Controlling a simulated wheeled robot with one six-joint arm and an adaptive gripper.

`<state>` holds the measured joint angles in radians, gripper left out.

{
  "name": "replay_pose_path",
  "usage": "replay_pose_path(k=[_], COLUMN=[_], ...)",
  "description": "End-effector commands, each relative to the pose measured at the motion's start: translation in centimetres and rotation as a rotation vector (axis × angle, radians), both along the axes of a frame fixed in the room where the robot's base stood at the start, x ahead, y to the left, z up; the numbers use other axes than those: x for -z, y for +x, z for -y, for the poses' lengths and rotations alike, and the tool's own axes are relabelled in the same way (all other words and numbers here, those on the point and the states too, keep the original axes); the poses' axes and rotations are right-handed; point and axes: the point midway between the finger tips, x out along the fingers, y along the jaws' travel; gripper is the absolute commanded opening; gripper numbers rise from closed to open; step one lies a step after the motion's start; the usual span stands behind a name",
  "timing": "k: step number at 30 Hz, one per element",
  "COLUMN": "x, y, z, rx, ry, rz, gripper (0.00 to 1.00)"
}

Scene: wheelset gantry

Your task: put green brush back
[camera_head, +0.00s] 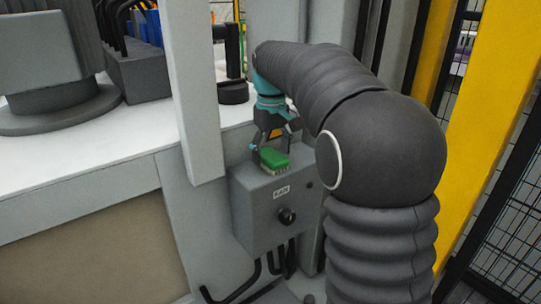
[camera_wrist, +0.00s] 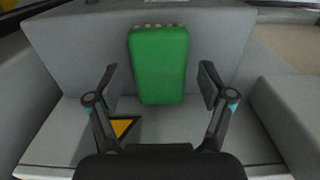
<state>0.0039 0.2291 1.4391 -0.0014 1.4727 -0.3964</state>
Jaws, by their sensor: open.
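The green brush (camera_head: 273,158) lies on top of a grey switch box, with its green back up and pale bristles below. It also shows in the wrist view as a green block (camera_wrist: 160,62), with a pale bristle row at its far end. My gripper (camera_head: 264,146) is over the box top, close to the brush. In the wrist view my gripper's two fingers (camera_wrist: 158,84) are spread wide, one on each side of the brush's near part, with gaps to both sides. Whether the fingertips are level with the brush is hard to tell.
The grey switch box (camera_head: 262,213) has a label and a black knob on its front. A grey post (camera_head: 196,100) stands left of it, beside a white worktop (camera_head: 100,136). A yellow post (camera_head: 492,120) and black mesh fence are on the right.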

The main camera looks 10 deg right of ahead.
Motion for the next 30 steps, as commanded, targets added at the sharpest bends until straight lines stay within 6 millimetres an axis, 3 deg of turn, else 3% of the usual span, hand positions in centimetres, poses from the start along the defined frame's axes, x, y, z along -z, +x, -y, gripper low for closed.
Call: replay_pose_path(k=[9,15,26,30], x=[-6.5,-9.5,-11.0,-11.2], y=[0.1,0.1,-0.1,-1.1], z=[0.0,0.0,0.0,0.0], rx=[0.000,0.000,0.000,0.012], ry=[0.000,-0.001,0.000,0.001], rz=[0.002,0.001,-0.001,0.017], gripper=[0.80,0.80,0.80,0.80])
